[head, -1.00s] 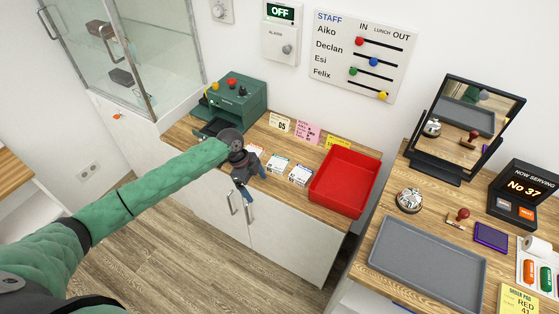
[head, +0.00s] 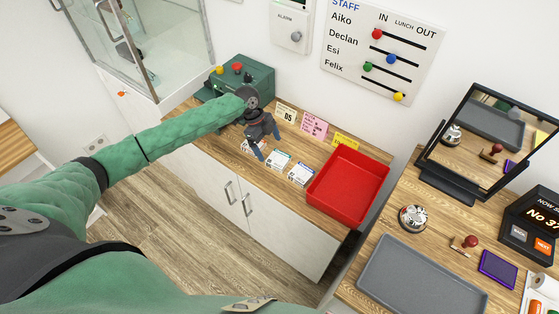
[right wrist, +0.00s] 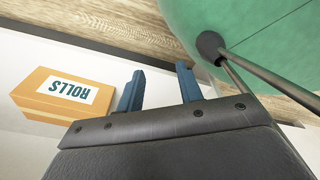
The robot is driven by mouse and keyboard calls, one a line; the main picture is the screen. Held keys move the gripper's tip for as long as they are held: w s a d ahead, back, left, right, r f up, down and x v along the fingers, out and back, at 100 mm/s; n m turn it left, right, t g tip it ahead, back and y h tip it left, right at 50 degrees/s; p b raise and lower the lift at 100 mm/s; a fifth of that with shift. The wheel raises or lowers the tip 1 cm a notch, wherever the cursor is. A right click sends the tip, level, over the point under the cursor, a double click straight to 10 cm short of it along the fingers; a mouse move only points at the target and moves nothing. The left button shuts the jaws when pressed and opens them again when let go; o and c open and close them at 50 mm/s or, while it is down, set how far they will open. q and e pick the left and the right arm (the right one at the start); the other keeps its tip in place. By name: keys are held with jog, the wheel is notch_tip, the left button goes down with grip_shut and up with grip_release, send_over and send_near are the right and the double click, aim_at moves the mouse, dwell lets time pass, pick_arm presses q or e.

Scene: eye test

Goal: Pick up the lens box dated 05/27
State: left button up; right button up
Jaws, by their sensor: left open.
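Several small white lens boxes lie in a row on the wooden counter. The middle box (head: 278,160) and the right box (head: 300,174) show blue and dark print, but their dates are too small to read. The leftmost box (head: 246,146) is partly hidden by my left gripper (head: 267,147). That gripper is open and empty, its blue fingers pointing down over the row, near the left and middle boxes. My right gripper (right wrist: 159,74) is open in the right wrist view, with nothing between its fingers.
A red tray (head: 347,187) stands right of the boxes. Upright cards, one pink (head: 314,126), stand behind them. A green machine (head: 240,78) is at the counter's left end. A grey tray (head: 420,280) lies on the right counter. An orange ROLLS box (right wrist: 62,95) sits low.

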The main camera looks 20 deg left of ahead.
aim_at(277, 158)
pick_arm(q)
jog(key=b+x, duration=0.1)
jog(key=x, duration=0.1)
jog(key=d+b+x, duration=0.1)
jog(key=x, duration=0.2)
jog(key=shift+s, duration=0.1)
jog(key=shift+d+f, duration=0.1)
jog(key=shift+f, duration=0.1)
pick_arm(e)
jog(key=w+a+r, duration=0.1)
jog(key=w, duration=0.5)
jog(key=shift+w+a+t, duration=0.15)
jog(key=shift+w+t, duration=0.15)
pick_arm(q)
jog(key=c, duration=1.1)
jog(key=shift+r, duration=0.15)
pick_arm(e)
jog(key=shift+r, duration=0.15)
